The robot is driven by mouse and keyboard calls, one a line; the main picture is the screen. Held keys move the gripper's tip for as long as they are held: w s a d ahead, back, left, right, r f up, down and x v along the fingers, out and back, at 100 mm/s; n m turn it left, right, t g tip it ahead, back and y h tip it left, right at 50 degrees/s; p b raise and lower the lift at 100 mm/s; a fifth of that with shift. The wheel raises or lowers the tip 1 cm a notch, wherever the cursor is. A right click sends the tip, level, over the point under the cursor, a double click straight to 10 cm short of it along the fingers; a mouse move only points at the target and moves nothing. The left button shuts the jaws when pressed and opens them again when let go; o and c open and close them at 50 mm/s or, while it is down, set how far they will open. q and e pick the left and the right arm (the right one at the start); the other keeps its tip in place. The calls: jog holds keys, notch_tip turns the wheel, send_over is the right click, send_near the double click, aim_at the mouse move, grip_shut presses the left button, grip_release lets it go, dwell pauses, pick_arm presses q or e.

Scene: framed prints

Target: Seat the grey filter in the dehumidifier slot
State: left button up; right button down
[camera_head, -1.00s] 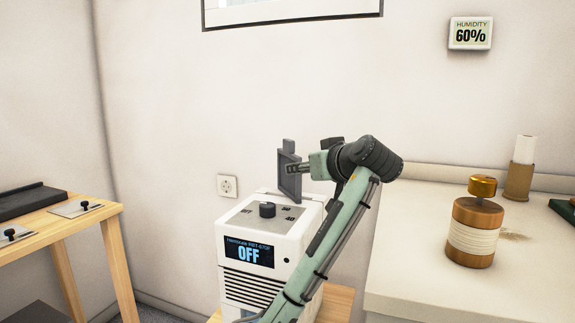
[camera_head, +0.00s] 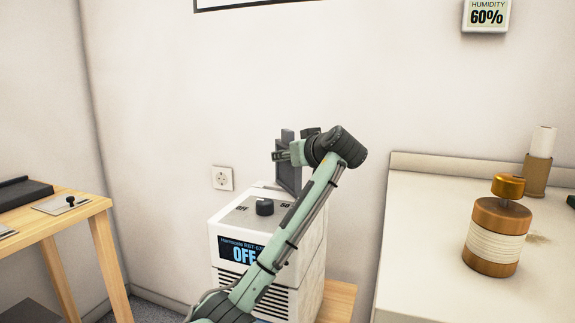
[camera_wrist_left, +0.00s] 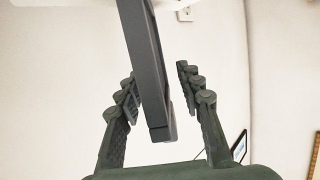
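The grey filter (camera_head: 292,178) is a dark upright plate with a tab on top, at the back of the white dehumidifier's (camera_head: 235,226) top. Its lower edge meets the top there; I cannot tell how deep it sits in the slot, which is hidden. My left gripper (camera_head: 296,145) reaches in from the right at the filter's upper part. In the left wrist view, the filter (camera_wrist_left: 150,75) passes between the fingers of my left gripper (camera_wrist_left: 158,85). The fingers are apart, with a clear gap on the right side. My right gripper is out of view.
The dehumidifier has a dark knob (camera_head: 264,207) and a display reading OFF. A wall panel (camera_head: 486,15) reads humidity 60%. A white counter (camera_head: 425,230) at right holds a copper-and-white cylinder (camera_head: 497,235). A wooden table (camera_head: 82,213) is at left. A socket (camera_head: 222,178) is on the wall.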

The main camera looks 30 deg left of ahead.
pick_arm(q)
jog(key=shift+w+a, duration=0.1)
jog(key=shift+a, duration=0.1)
grip_shut()
jog(key=shift+r, duration=0.1)
